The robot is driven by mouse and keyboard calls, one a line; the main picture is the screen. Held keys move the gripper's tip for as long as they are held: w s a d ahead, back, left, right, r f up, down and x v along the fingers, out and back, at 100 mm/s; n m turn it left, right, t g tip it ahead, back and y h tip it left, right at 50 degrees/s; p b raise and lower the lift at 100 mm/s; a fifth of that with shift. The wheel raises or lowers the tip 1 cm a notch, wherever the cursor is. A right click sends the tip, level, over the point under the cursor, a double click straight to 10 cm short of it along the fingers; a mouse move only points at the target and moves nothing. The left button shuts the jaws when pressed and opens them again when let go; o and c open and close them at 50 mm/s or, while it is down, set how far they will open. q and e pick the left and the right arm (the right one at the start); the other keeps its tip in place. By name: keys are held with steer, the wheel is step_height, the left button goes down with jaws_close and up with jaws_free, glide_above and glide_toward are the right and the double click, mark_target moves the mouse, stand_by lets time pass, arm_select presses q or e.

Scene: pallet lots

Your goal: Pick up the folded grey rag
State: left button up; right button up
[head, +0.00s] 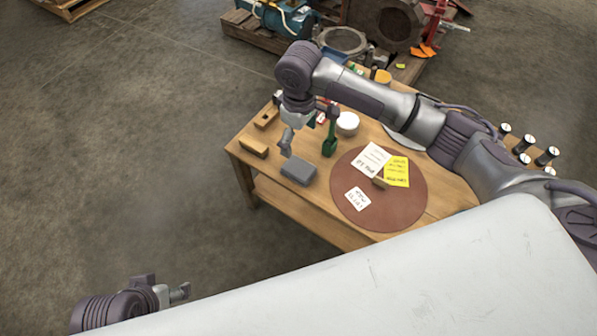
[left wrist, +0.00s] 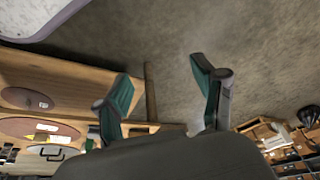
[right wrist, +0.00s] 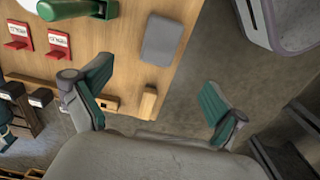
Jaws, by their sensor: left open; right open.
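The folded grey rag (head: 298,173) lies flat near the front left corner of the wooden table. It also shows in the right wrist view (right wrist: 162,41), just beyond my fingertips. My right gripper (head: 286,143) hangs above the table beside the rag, slightly behind and left of it in the head view. In the right wrist view its fingers (right wrist: 158,76) are spread wide with nothing between them. My left gripper (head: 182,292) is low at the left, off the table. Its fingers (left wrist: 160,72) are apart and empty in the left wrist view.
Wooden blocks (head: 253,147) lie left of the rag on the table. A green upright item (head: 330,135) and a white round item (head: 347,123) stand behind it. A round brown mat (head: 408,212) with notes lies to the right. Open floor surrounds the left side.

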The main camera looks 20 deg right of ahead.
mark_target(299, 166)
step_height(299, 166, down, 3)
steer(key=shift+f+b, duration=0.1)
steer(key=shift+b, duration=0.35)
arm_select(q)
steer(key=w+d+r+t+h+b, duration=0.1)
steer(key=w+d+r+t, duration=0.15)
steer(key=w, duration=0.25)
steer(key=w+d+r+t+h+b, duration=0.1)
steer(key=w+r+t, duration=0.1)
steer(key=w+t, duration=0.3)
arm_select(e)
step_height(299, 166, down, 5)
steer(key=shift+r, duration=0.1)
steer(key=shift+f, duration=0.3)
step_height(299, 166, down, 5)
steer(key=shift+r+b, duration=0.2)
steer(key=shift+b, duration=0.95)
arm_select(q)
steer(key=w+d+r+t+h, duration=0.2)
steer(key=w+r+t, duration=0.3)
steer(key=r, duration=0.6)
steer(key=shift+w+d+m+t, duration=0.3)
steer(key=shift+d+m+t, duration=0.15)
steer(key=shift+t, duration=0.4)
arm_select(e)
steer(key=shift+f, duration=0.15)
arm_select(q)
steer(key=shift+d, duration=0.1)
arm_select(e)
steer(key=c, duration=1.2)
